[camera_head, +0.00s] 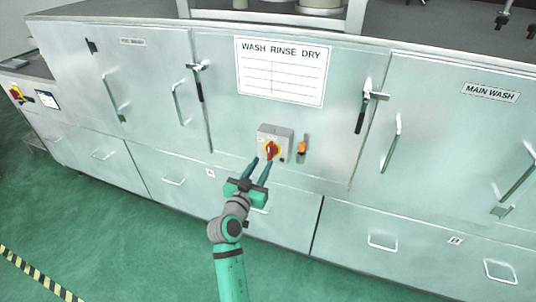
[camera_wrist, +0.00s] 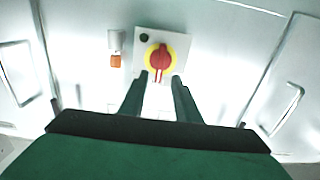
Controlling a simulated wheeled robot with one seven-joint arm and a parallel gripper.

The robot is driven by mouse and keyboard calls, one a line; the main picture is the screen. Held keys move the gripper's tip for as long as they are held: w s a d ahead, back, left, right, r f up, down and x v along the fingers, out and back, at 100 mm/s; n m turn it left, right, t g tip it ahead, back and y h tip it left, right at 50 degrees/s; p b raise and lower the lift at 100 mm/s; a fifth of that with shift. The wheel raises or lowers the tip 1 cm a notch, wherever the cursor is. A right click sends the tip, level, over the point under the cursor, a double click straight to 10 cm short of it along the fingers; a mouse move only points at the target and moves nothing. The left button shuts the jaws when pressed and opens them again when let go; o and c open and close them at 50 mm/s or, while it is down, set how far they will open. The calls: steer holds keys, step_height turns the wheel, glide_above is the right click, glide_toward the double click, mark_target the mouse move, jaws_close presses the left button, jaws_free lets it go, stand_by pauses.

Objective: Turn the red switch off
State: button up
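The red switch (camera_head: 271,149) is a red rotary handle on a yellow disc. It sits on a grey box (camera_head: 284,133) fixed to the front of the metal washing machine. In the wrist view the switch (camera_wrist: 159,58) is at the upper middle, its handle roughly upright. My gripper (camera_head: 262,165) is just below and in front of the box, its two green fingers apart with nothing between them. In the wrist view the fingertips (camera_wrist: 161,78) point at the lower part of the switch, one on each side. I cannot tell whether they touch it.
An orange-tipped device (camera_head: 302,148) is mounted right of the switch box. Door handles and latches (camera_head: 363,107) stick out on both sides. A "WASH RINSE DRY" sign (camera_head: 283,72) is above. Another red-and-yellow switch (camera_head: 16,92) is at far left. The green floor in front is clear.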

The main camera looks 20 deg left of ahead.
mark_target(269, 152)
steer(key=w, duration=0.6)
steer(key=shift+w+d, duration=0.1)
steer(key=shift+w, duration=0.3)
steer(key=shift+c, duration=0.3)
jaws_close()
